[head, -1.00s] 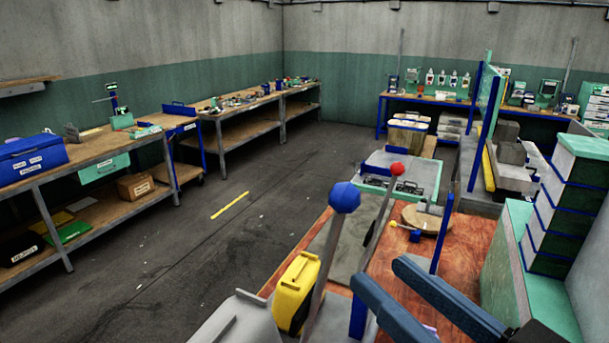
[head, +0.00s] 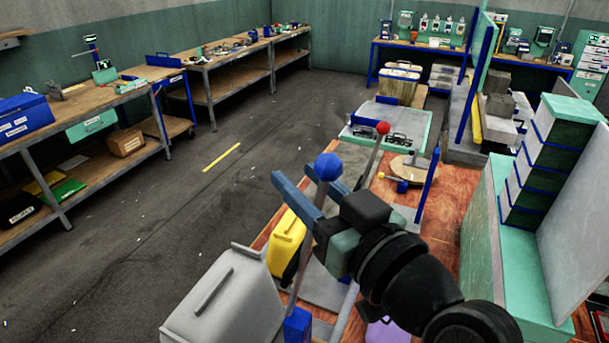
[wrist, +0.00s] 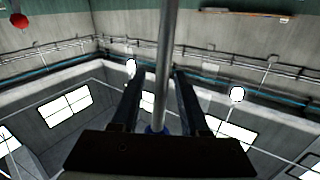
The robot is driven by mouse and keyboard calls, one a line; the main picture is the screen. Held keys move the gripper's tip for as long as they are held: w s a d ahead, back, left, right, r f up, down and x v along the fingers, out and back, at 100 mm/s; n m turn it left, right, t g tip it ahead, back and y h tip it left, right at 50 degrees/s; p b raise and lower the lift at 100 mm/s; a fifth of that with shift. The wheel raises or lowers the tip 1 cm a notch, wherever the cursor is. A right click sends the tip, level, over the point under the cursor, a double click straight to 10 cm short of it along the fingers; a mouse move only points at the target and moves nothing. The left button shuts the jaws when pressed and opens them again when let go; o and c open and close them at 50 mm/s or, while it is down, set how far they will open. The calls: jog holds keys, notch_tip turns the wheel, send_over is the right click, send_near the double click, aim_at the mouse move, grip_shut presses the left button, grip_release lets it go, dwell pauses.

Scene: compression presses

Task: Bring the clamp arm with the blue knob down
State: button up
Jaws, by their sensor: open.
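The clamp arm is a grey metal lever (head: 306,255) topped by a round blue knob (head: 328,166). It stands raised, leaning slightly right toward the top, above the wooden bench. My gripper (head: 291,173) is open at the knob's height, its two blue-grey fingers pointing up and left. In the wrist view, the grey lever (wrist: 165,60) runs between the open fingers (wrist: 156,72). A bit of the blue knob (wrist: 155,130) shows close to the palm, mostly hidden by it. I cannot tell whether the fingers touch the lever.
A second lever with a red knob (head: 382,128) stands just behind; its knob also shows in the wrist view (wrist: 18,20). A yellow case (head: 286,243) and a grey bin (head: 225,300) stand at the bench's left. A blue post (head: 427,185) stands right. The left floor is clear.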

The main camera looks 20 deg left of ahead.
grip_shut()
dwell(1.4)
